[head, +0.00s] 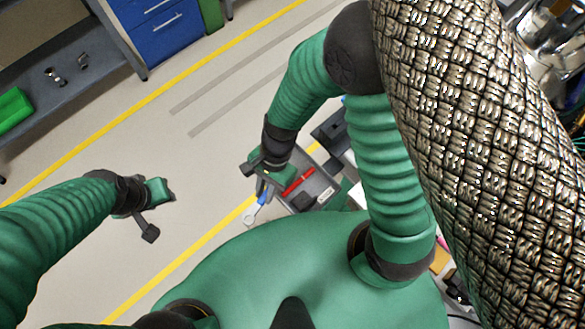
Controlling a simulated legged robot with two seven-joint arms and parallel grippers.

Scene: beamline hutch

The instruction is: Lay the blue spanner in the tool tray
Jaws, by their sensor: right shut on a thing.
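The blue spanner (262,199) is held in my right gripper (264,184), near the picture's middle. Its pale ring end (249,217) hangs down to the lower left, over the floor by the yellow line. The grey tool tray (327,190) is just right of the gripper; the spanner appears outside its left edge. My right gripper and arm hide part of the tray. My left gripper (150,214) is at the left over bare floor, with nothing visible in it; its jaw opening is not clear.
A red tool (298,181) and a dark block (303,202) lie in the tray. A large braided metallic hose (480,130) blocks the right side. A shelf (75,75) with a green bin (13,108) and a blue drawer cabinet (165,30) stand at upper left. Open floor lies between.

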